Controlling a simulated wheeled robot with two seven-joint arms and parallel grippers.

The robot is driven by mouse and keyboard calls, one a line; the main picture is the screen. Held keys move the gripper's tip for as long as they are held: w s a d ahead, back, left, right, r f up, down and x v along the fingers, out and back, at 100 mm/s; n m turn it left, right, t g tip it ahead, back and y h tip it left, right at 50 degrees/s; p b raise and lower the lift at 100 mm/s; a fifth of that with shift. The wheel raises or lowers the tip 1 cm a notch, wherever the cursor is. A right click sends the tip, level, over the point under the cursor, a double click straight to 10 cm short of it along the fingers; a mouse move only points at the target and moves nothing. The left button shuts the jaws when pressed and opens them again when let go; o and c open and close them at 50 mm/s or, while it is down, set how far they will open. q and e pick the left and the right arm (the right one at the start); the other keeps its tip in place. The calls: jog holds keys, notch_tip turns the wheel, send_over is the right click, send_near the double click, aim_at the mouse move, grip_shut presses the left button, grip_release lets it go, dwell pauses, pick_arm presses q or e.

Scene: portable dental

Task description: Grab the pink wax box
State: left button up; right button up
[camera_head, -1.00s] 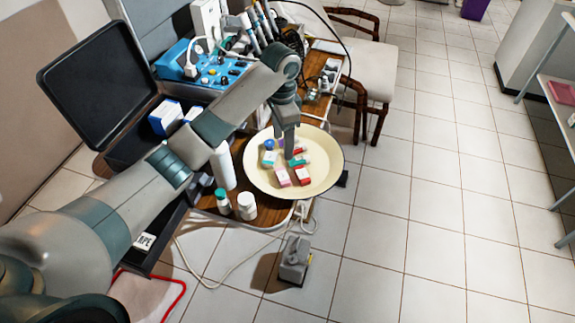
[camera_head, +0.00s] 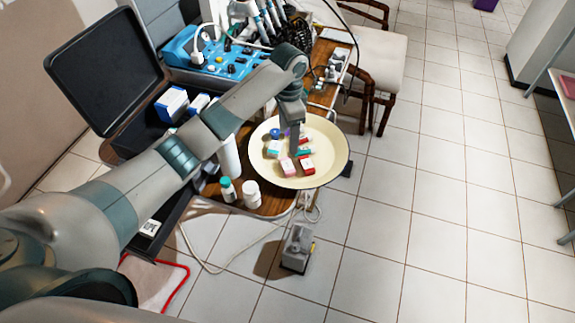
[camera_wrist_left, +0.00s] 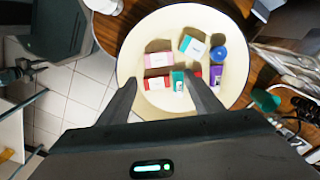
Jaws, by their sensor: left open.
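The pink wax box (camera_head: 288,167) lies on the round cream plate (camera_head: 335,160), at its near side. In the left wrist view the pink box (camera_wrist_left: 157,60) has a white label and lies beyond the fingertips. My left gripper (camera_head: 296,152) points down over the middle of the plate. In the left wrist view its two fingers (camera_wrist_left: 160,79) are spread apart with nothing held between them. A red box (camera_wrist_left: 158,83) beside the pink one shows between the fingertips. My right gripper is not in view.
A white-and-teal box (camera_wrist_left: 193,45), a blue-capped jar (camera_wrist_left: 218,54), a purple box (camera_wrist_left: 215,75) and a teal item (camera_wrist_left: 178,81) share the plate. A teal-capped bottle (camera_head: 228,189) and white jar (camera_head: 251,193) stand just left of it. Floor to the right is clear.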

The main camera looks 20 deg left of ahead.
pick_arm(q)
jog(key=p, duration=0.1)
send_over(287, 165)
jog(key=f, duration=0.7)
jog(key=shift+w+d+f, duration=0.2)
jog(key=shift+s+a+f+p, duration=0.1)
jog(key=shift+s+f+p, duration=0.05)
jog(key=shift+f+p, duration=0.5)
notch_tip(287, 165, down, 3)
jog(key=shift+p, duration=0.45)
jog(key=shift+f, duration=0.4)
jog(key=c, duration=0.7)
